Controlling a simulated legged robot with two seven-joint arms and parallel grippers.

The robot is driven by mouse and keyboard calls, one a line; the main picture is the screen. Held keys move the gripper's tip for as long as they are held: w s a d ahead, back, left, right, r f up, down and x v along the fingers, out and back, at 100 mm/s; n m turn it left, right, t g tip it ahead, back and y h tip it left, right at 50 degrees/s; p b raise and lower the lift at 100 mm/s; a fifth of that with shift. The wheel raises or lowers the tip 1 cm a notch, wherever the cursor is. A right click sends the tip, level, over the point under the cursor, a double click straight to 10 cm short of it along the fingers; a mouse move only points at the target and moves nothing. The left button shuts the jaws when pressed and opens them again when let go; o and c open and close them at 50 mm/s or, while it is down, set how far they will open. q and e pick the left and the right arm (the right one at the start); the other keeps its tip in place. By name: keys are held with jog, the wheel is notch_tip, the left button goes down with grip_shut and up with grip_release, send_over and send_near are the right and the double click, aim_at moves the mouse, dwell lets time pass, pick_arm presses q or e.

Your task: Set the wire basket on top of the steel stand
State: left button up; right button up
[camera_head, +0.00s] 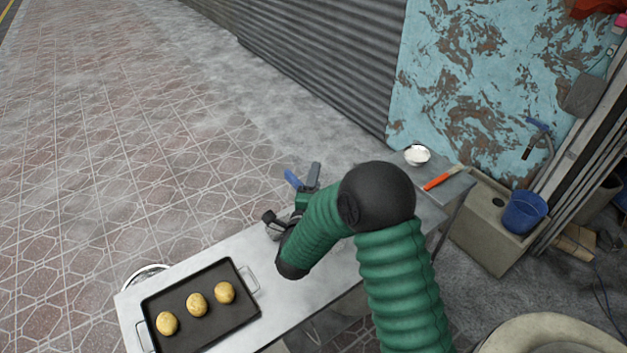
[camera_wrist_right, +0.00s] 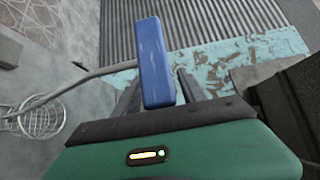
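A round wire thing, which looks like the wire basket (camera_wrist_right: 42,119), shows at the left of the right wrist view. A pale ring (camera_head: 147,270) shows past the table's left end in the head view; I cannot tell if it is the same thing. I cannot make out the steel stand for sure. My right gripper (camera_head: 303,178) is over the table's far edge, partly hidden by my arm. A blue bar (camera_wrist_right: 156,65) stands between its dark fingers. I cannot tell if they grip it. My left gripper is out of view.
A steel table (camera_head: 225,243) holds a dark tray (camera_head: 200,310) with three dough balls. Past my arm are a white bowl (camera_head: 417,155) and an orange-handled tool (camera_head: 441,179). A blue bucket (camera_head: 524,211) is at the right. Tiled floor beyond the table is clear.

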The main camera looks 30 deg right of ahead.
jog(key=s+a, duration=0.1)
jog(key=s+a+b, duration=0.1)
jog(key=a, duration=0.1)
jog(key=s+a, duration=0.1)
jog(key=shift+a+b, duration=0.3)
jog(key=d+b+v, duration=0.1)
jog(key=b+v, duration=0.1)
jog(key=v, duration=0.5)
jog(key=a+f+n+g+y, duration=0.3)
jog(key=a+f+n+y, duration=0.7)
jog(key=n, duration=0.5)
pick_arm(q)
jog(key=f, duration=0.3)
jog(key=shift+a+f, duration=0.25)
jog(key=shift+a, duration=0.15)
pick_arm(e)
jog(key=s+d+f+n+g+y, duration=0.1)
jog(key=s+n+g, duration=0.3)
jog(key=s, duration=0.4)
jog(key=s+d+f+n+g, duration=0.2)
jog(key=s+f+n+g, duration=0.1)
jog(key=s+n, duration=0.4)
jog(key=shift+s+g+y, duration=0.35)
jog(key=shift+g+y, duration=0.05)
jog(key=shift+g, duration=0.1)
jog(key=shift+d, duration=0.1)
